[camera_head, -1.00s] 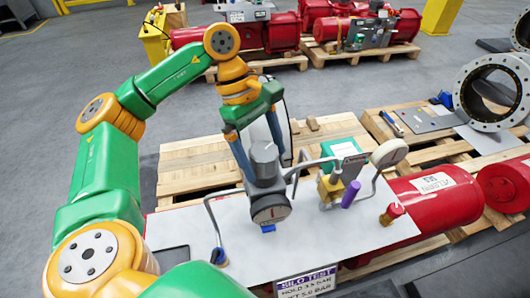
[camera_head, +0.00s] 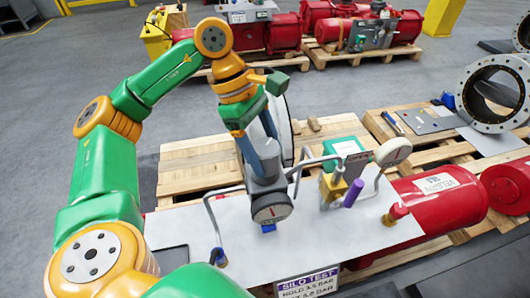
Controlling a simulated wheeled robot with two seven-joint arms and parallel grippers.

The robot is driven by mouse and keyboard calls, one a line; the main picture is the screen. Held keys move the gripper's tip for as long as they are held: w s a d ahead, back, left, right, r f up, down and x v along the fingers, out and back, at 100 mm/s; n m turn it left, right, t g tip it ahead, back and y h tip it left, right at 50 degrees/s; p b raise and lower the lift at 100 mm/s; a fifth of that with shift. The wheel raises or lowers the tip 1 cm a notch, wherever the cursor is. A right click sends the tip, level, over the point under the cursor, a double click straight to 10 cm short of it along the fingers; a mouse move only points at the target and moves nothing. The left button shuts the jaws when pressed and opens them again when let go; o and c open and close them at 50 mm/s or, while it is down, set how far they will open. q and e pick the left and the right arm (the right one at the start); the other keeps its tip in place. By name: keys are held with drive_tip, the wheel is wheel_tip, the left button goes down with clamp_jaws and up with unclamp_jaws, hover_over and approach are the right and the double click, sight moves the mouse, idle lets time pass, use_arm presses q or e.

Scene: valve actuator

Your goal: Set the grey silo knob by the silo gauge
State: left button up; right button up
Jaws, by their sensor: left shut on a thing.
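My left gripper (camera_head: 262,158) reaches down from above with its blue-grey fingers shut on the grey knob (camera_head: 265,169), which is mostly hidden behind them. The knob sits on top of a grey regulator body on the pale plate. A sign (camera_head: 308,284) at the plate's front edge reads "SILO TEST", "HOLD 3.5 BAR" and a partly cut line with 5.0 bar. My right gripper is out of view.
Bent grey pipes (camera_head: 212,222) run on both sides of the regulator. To the right stand a yellow block (camera_head: 332,188), a purple cylinder (camera_head: 353,193), a green box (camera_head: 346,149), another round gauge (camera_head: 392,152) and a red fitting (camera_head: 396,213). A red tank (camera_head: 437,207) lies beyond.

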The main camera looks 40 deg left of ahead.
sight(262, 147)
use_arm(q)
drive_tip(key=n+t+b, duration=0.1)
drive_tip(key=n, duration=0.2)
drive_tip(key=shift+f+n, duration=0.1)
drive_tip(key=shift+n, duration=0.2)
drive_tip(key=shift+n+t+y+b, duration=0.6)
drive_tip(key=shift+n+t, duration=0.2)
drive_tip(key=shift+n, duration=1.4)
drive_tip(key=o, duration=1.3)
drive_tip(key=p+v, duration=0.1)
drive_tip(key=v, duration=0.6)
drive_tip(key=shift+d, duration=0.15)
drive_tip(key=shift+r, duration=0.25)
